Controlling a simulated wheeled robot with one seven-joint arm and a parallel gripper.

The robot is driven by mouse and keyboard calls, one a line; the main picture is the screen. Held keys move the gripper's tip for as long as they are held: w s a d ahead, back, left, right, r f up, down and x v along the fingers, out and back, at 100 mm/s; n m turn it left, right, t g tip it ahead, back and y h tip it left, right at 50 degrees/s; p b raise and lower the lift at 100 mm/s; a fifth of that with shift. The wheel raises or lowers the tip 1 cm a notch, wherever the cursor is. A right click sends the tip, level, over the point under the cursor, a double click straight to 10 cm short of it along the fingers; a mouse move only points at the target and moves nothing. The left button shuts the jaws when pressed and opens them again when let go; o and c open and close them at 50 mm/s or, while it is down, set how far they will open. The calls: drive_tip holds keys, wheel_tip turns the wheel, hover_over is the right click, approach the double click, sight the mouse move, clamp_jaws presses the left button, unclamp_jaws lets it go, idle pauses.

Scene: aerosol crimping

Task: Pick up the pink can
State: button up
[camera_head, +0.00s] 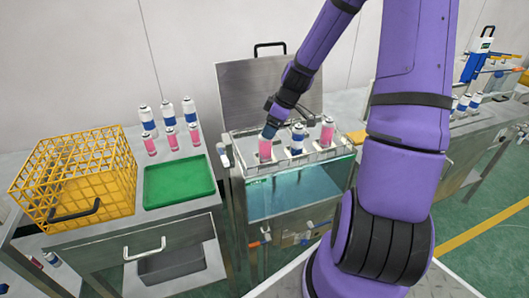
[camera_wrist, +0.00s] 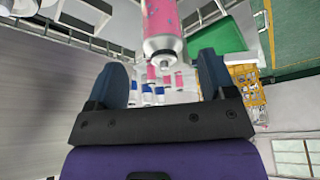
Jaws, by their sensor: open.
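A pink can (camera_head: 265,151) stands in the rack of the metal water tank, at the left of a short row. My gripper (camera_head: 269,132) is at the top of this can in the head view and partly covers it. In the wrist view a large pink can (camera_wrist: 162,22) lies just beyond the two blue fingers, in line with the gap between them. My gripper (camera_wrist: 161,70) is open there, and nothing is between the fingers. Another pink can (camera_head: 327,133) stands at the right of the same rack.
A blue-and-white can (camera_head: 297,141) stands between the two pink ones. The tank's lid (camera_head: 262,92) is raised behind. Left are a green tray (camera_head: 180,180), a yellow crate (camera_head: 75,172), several pink and white-blue cans (camera_head: 169,113). More cans (camera_head: 475,100) stand right.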

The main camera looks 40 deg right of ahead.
sight(265, 146)
drive_tip(key=shift+x, duration=2.5)
drive_tip(key=shift+s+a, duration=0.1)
drive_tip(key=c, duration=1.3)
